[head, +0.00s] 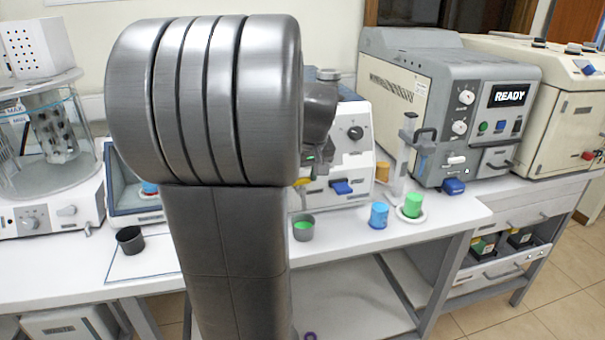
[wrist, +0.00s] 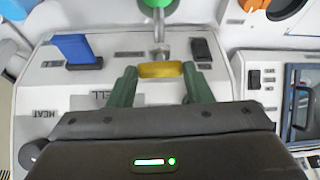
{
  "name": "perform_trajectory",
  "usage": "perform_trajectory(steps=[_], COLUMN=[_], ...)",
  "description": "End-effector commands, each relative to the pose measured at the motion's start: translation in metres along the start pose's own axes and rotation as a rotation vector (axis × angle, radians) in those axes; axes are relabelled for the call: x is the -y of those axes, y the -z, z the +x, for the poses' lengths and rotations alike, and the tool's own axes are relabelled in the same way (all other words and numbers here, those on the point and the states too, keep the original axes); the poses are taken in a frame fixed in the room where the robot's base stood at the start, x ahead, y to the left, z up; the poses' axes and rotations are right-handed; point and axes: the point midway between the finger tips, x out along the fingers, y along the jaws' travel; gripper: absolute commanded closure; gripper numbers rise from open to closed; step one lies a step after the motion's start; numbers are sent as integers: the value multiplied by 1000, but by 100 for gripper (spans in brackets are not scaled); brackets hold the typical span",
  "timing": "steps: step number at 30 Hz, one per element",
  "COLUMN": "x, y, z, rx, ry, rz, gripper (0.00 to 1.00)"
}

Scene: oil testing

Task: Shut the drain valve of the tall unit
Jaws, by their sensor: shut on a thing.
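The tall unit (head: 352,135) is the white machine behind my arm, and my arm hides its left part. Its drain valve has a yellow handle (wrist: 160,69) on a metal stem. The handle lies crosswise to the stem in the wrist view. My gripper (wrist: 160,76) has its two green fingers against the handle's two ends and is shut on it. In the head view the gripper is mostly hidden behind my arm.
A blue lever (wrist: 75,50) and a black switch (wrist: 201,50) flank the handle. A blue cup (head: 379,215) and a green cup (head: 413,205) stand to the right on the bench. An empty dark cup (head: 130,240) stands left.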

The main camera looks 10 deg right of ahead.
Motion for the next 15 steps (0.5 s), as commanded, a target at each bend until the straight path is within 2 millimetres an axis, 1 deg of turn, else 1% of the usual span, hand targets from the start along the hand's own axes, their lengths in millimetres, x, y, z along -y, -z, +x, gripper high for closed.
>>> perform_trajectory(steps=[6,15], x=[1,1], y=[0,0], z=[-1,0], rx=[0,-1], ry=[-36,-40], rz=[84,97], gripper=[77,77])
